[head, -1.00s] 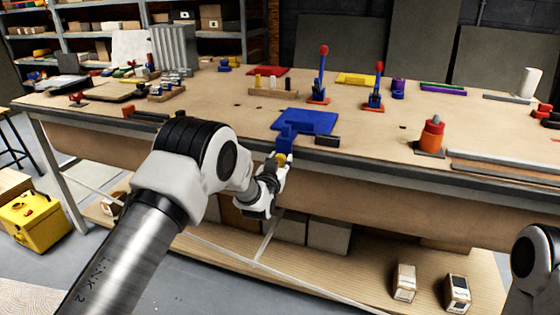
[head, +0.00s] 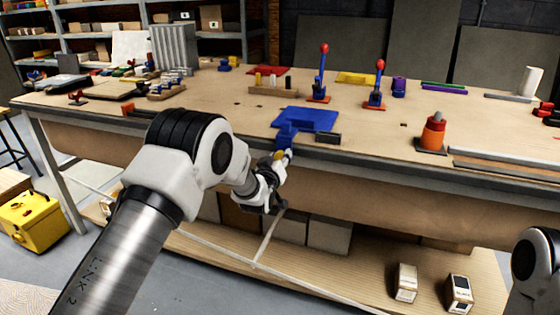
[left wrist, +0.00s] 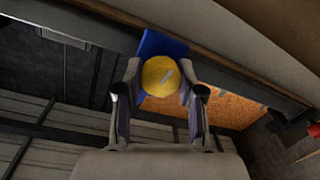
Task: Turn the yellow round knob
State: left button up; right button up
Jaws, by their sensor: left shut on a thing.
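The yellow round knob (left wrist: 160,76) sits between the two fingers of my left gripper (left wrist: 160,92) in the left wrist view, with a small pale mark on its face. In the head view the knob (head: 278,155) shows as a small yellow patch, mostly hidden by the gripper (head: 281,160). My left gripper is shut on it. Behind the knob is a blue mount (head: 287,133) at the table's front edge, which also shows in the left wrist view (left wrist: 158,43). Part of my right arm shows at the lower right edge; its gripper is out of view.
The blue plate (head: 318,117) lies on the wooden table (head: 215,105) behind the mount. A dark block (head: 328,138) is close to the right. Two red-topped levers (head: 322,75) (head: 377,85) and an orange-red cylinder (head: 433,133) stand further off. Boxes stand on the shelf below.

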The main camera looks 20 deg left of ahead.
pick_arm(q)
jog(key=n+b, duration=0.1)
jog(key=n, duration=0.3)
jog(key=n+h+b, duration=0.1)
jog(key=n, duration=0.3)
jog(key=shift+a+n, duration=0.1)
jog(key=shift+n, duration=0.2)
jog(key=n, duration=0.4)
jog(key=shift+f+b, duration=0.1)
jog(key=shift+b, duration=0.25)
jog(key=n, duration=0.4)
jog(key=shift+n+h, duration=0.4)
jog(key=o, duration=1.2)
jog(key=shift+c, duration=0.2)
